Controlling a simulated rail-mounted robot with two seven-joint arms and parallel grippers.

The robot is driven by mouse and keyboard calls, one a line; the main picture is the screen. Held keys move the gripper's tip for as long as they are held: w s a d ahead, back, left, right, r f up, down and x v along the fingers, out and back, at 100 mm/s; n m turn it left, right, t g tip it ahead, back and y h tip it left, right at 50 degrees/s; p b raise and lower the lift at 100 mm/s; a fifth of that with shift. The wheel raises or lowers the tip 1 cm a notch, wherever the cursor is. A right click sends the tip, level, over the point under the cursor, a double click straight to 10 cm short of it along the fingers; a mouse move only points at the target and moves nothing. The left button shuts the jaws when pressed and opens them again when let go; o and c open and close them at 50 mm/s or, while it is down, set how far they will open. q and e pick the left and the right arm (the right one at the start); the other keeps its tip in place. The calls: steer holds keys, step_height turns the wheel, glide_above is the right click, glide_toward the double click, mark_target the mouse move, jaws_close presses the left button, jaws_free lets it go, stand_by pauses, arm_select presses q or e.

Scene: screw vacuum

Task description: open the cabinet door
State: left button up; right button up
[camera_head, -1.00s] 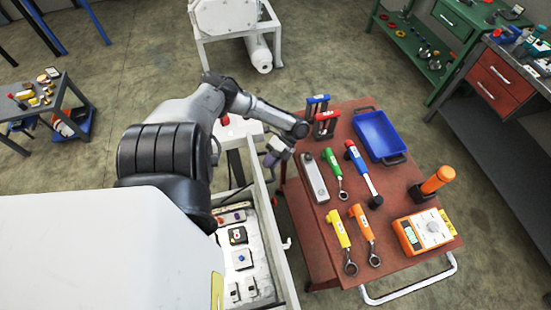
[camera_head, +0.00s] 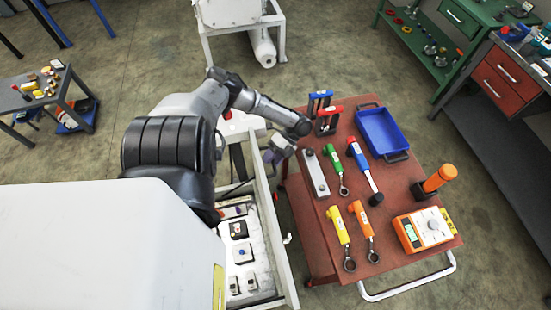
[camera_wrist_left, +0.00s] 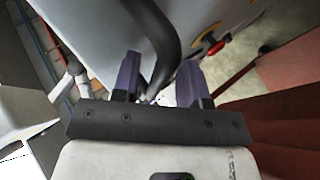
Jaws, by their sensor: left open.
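The pale cabinet body (camera_head: 271,225) stands below the left arm in the head view, and several small electrical parts show inside its frame. In the left wrist view a grey panel (camera_wrist_left: 92,35) fills the upper left, with a red knob on a yellow base (camera_wrist_left: 213,44) at its right. My left gripper (camera_head: 272,157) hangs beside the cabinet's upper right edge. In the wrist view its purple fingers (camera_wrist_left: 160,85) are apart. A dark curved bar or cable (camera_wrist_left: 158,35) reaches down between them; contact cannot be told. My right gripper is not in view.
A red-brown cart (camera_head: 388,228) stands close right of the cabinet. It carries several wrenches, a blue tray (camera_head: 380,133) and an orange meter (camera_head: 423,230). A white framed machine (camera_head: 245,30) stands behind. Open floor lies beyond the cart.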

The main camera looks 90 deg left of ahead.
arm_select(q)
steer(key=shift+d+r, duration=0.1)
steer(key=shift+r, duration=0.1)
step_height(320, 180, up, 4)
steer(key=shift+p, duration=0.6)
steer(key=w+d+r, duration=0.6)
steer(key=w+d, duration=0.1)
steer(key=d, duration=0.2)
steer(key=shift+w+r, duration=0.15)
steer(key=shift+r, duration=0.15)
